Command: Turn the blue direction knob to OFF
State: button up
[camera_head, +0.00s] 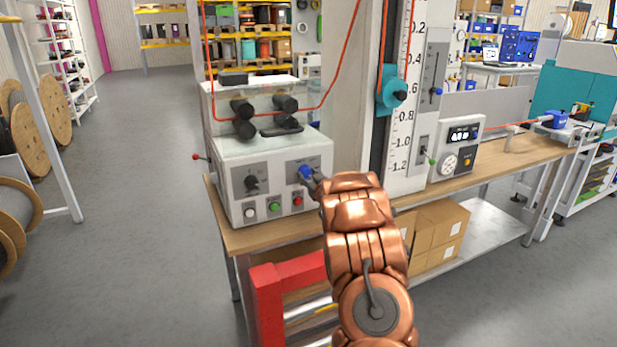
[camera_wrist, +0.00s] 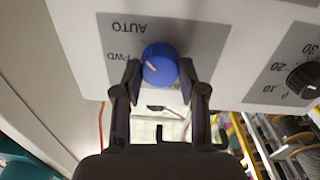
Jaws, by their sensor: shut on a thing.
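The blue direction knob (camera_head: 305,172) sits on the front of a white control box (camera_head: 233,178) in the head view. In the wrist view the knob (camera_wrist: 160,63) is close up, on a grey label plate whose upside-down words read AUTO and FWD. Its white pointer line lies left of the knob's middle, on the FWD side. My gripper (camera_wrist: 160,76) has one finger on each side of the knob and is shut on it. In the head view my gripper (camera_head: 313,183) is small and partly hidden by my copper arm. No OFF mark is readable.
A black knob (camera_head: 251,182) with a numbered scale is left of the blue knob. White, green and red buttons (camera_head: 274,207) lie below. A post with a scale (camera_head: 402,130) and a display unit (camera_head: 457,147) stand to the right on the wooden bench (camera_head: 500,164).

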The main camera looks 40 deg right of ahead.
jog(key=shift+f+n+b, duration=0.1)
jog(key=shift+n+b, duration=0.2)
jog(key=shift+b, duration=0.2)
jog(key=shift+f+b, duration=0.1)
jog(key=shift+b, duration=0.35)
jog(key=n+b, duration=0.3)
jog(key=b, duration=0.2)
jog(key=shift+f, duration=0.1)
jog(key=n+b, duration=0.3)
jog(key=b, duration=0.1)
jog(key=n+b, duration=0.7)
jog(key=shift+n+b, duration=0.3)
jog(key=shift+b, duration=0.1)
jog(key=shift+r+n+t+b, duration=0.15)
jog(key=shift+n+b, duration=0.6)
jog(key=shift+n, duration=0.2)
jog(key=shift+r+n+t+b, duration=0.1)
jog(key=shift+n+t+b, duration=0.05)
jog(key=shift+n+b, duration=0.7)
jog(key=shift+n, duration=0.3)
